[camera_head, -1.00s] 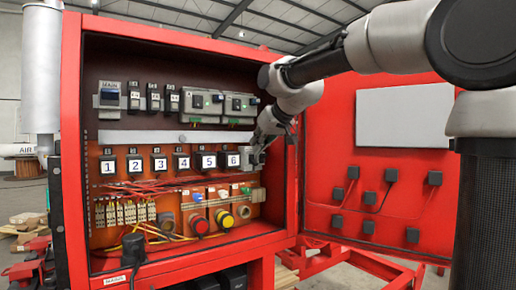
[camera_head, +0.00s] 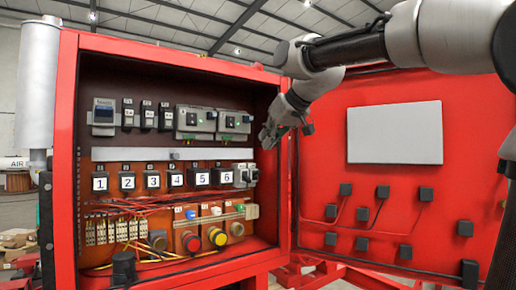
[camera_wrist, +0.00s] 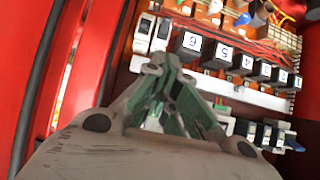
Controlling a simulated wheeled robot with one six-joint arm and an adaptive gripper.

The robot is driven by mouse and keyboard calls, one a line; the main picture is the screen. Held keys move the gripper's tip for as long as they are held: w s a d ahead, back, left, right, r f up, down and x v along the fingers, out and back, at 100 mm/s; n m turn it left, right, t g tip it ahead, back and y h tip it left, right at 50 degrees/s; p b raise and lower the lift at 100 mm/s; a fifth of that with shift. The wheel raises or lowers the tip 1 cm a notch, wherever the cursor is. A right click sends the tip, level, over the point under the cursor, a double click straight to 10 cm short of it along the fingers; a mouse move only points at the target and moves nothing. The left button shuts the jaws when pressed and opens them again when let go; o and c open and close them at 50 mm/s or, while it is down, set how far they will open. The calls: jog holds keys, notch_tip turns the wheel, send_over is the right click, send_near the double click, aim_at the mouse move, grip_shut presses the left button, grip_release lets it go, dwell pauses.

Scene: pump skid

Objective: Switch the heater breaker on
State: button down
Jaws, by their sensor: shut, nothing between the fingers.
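My gripper (camera_head: 268,140) is shut and empty, in front of the right side of the open red cabinet. Its fingers meet in the wrist view (camera_wrist: 160,64). A pair of pale breakers (camera_head: 245,175) sits at the right end of the numbered row, beside block 6; the pair also shows in the wrist view (camera_wrist: 152,34), just beyond the fingertips. The gripper is above the pair in the head view and looks apart from it. Their labels are not readable, so I cannot tell which is the heater breaker. Their lever positions are too small to tell.
Numbered black blocks (camera_head: 175,178) run left of the breakers. Two grey switch units (camera_head: 195,120) are above. Red and yellow buttons (camera_head: 217,236) and wiring lie below. The open red door (camera_head: 390,185) stands at the right, close to my arm.

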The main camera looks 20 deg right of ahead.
jog(key=shift+s+d+r, duration=0.2)
jog(key=shift+s+r, duration=0.05)
jog(key=shift+s, duration=0.3)
jog(key=shift+s+d+r, duration=0.2)
jog(key=shift+s, duration=0.35)
